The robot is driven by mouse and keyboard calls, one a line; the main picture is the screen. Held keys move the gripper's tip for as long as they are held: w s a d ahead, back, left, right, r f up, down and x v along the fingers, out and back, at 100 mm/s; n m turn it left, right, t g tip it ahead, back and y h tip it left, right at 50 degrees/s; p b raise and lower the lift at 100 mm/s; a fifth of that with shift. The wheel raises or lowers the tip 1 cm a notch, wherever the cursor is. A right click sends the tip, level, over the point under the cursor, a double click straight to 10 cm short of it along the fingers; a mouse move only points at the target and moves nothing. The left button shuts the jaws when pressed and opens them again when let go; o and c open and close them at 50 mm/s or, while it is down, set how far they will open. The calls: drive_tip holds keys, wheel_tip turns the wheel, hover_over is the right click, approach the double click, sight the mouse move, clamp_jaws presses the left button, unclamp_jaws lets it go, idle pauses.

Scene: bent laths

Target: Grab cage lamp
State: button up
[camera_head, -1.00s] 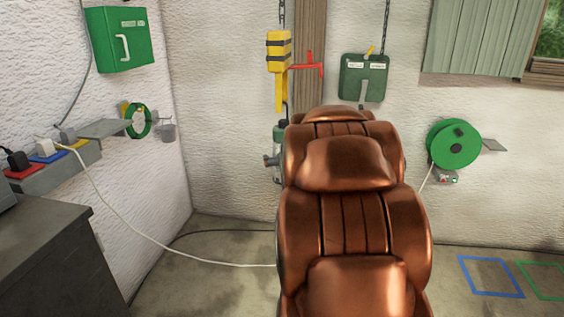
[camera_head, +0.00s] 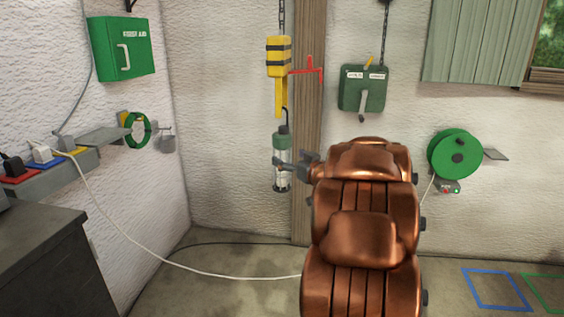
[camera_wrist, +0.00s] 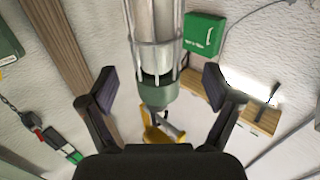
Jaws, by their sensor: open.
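The cage lamp (camera_head: 282,172) hangs upright below a yellow hook block (camera_head: 278,58), with a green cap on top and a clear caged tube. My gripper (camera_head: 292,162) is at its right side, at the height of the upper tube. In the wrist view the lamp (camera_wrist: 157,45) shows upside down, its green collar between the two dark fingers. My gripper (camera_wrist: 159,87) is open, with a gap on each side of the lamp. The fingers do not visibly touch it.
A wooden post (camera_head: 308,120) stands behind the lamp, with a red bracket (camera_head: 310,71) near the hook. A green box (camera_head: 363,88) and a green cable reel (camera_head: 455,154) are on the back wall. A white cable (camera_head: 190,266) hangs at the left.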

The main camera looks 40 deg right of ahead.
sight(287, 157)
drive_tip(key=w, duration=0.2)
drive_tip(key=w+d, duration=0.1)
drive_tip(key=shift+w+f, duration=0.35)
drive_tip(key=shift+w, duration=0.05)
drive_tip(key=shift+w+d, duration=0.1)
drive_tip(key=shift+w, duration=0.4)
clamp_jaws()
drive_tip(key=shift+r, duration=0.15)
